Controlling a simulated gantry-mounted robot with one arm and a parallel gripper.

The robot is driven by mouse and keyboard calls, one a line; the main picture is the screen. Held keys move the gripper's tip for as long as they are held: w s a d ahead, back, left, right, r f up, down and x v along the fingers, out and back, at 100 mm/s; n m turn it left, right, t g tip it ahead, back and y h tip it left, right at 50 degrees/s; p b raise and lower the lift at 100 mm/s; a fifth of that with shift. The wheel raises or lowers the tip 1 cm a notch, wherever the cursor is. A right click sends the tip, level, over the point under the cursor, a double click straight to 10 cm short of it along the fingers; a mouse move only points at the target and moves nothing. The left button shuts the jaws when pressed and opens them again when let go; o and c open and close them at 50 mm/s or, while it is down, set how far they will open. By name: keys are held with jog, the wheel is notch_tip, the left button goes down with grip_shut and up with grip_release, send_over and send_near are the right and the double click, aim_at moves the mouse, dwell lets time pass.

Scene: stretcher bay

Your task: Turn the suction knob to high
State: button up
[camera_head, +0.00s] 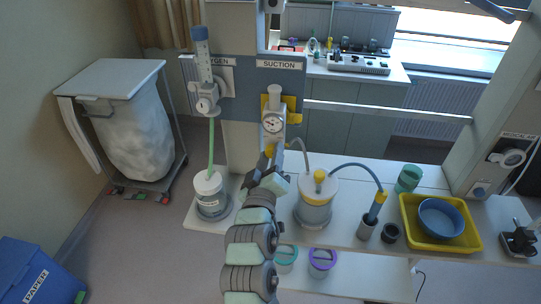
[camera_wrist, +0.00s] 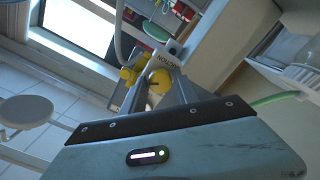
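The suction unit hangs on the blue wall panel under the SUCTION label (camera_head: 279,64). It has a white round gauge (camera_head: 273,123), a yellow bracket (camera_head: 291,103) behind it and a yellow part low down, partly hidden by my gripper (camera_head: 271,158). In the wrist view a rounded yellow knob (camera_wrist: 160,77) shows between the two grey fingers of my gripper (camera_wrist: 158,88). The fingers stand apart with the knob between or just beyond them. I cannot tell whether they touch it. The knob's setting is not readable.
The oxygen flowmeter (camera_head: 203,75) hangs just left, with a green tube to a white-topped bottle (camera_head: 210,192). A suction canister (camera_head: 315,200) with tubing stands on the shelf to the right. A yellow tray (camera_head: 466,238) holds a blue bowl (camera_head: 441,218) farther right.

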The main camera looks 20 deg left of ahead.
jog(key=o, duration=0.3)
jog(key=p+v, duration=0.7)
jog(key=v, duration=0.4)
jog(key=shift+w+r, duration=0.1)
jog(key=shift+w, duration=0.05)
dwell(0.6)
